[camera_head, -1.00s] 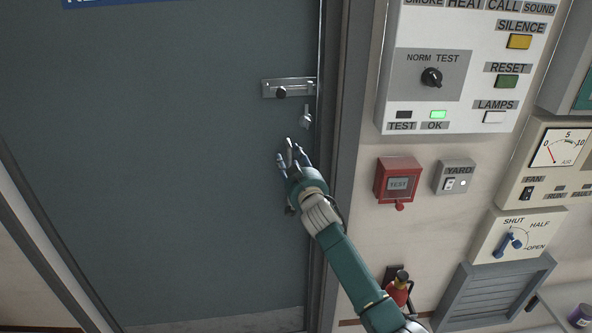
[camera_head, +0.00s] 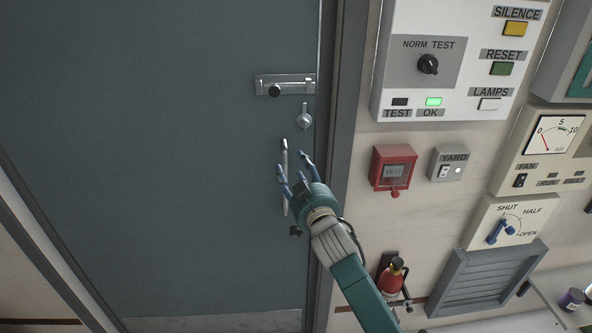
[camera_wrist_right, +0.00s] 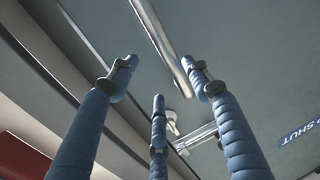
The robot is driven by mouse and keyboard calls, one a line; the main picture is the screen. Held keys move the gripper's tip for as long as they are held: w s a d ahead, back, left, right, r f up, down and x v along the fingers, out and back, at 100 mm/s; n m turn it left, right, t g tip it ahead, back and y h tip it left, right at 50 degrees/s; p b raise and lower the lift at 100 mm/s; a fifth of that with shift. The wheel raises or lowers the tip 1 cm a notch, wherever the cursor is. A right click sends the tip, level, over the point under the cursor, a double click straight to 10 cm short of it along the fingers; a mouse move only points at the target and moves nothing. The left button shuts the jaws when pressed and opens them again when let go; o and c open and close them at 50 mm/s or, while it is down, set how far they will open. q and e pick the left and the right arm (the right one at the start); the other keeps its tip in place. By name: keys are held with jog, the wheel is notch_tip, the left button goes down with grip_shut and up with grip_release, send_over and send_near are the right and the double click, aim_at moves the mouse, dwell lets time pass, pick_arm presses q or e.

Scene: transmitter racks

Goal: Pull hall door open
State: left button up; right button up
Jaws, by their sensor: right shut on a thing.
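The hall door (camera_head: 160,190) is a grey-blue panel that looks closed in its frame. A slim vertical metal pull handle (camera_head: 285,206) sits near its right edge; it also shows in the right wrist view (camera_wrist_right: 158,35). My right gripper (camera_head: 291,167) is at this handle, with blue fingers on both sides of the bar, shut on it; the exact contact is hard to see. In the wrist view its fingers (camera_wrist_right: 160,88) look fairly spread. A slide bolt (camera_head: 298,84) and a small turn knob (camera_head: 304,121) are above the handle. My left gripper is out of view.
The grey door frame (camera_head: 345,130) stands right of the handle. On the wall beyond are an alarm panel (camera_head: 470,65), a red test box (camera_head: 392,168), a yard switch box (camera_head: 448,164) and a red extinguisher (camera_head: 391,280). The floor is barely visible.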

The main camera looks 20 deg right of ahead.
jog(key=s+a+p, duration=0.1)
jog(key=s+p, duration=0.2)
jog(key=s, duration=0.9)
jog(key=shift+s+a, duration=0.25)
jog(key=shift+s, duration=0.05)
dwell(0.6)
dwell(0.4)
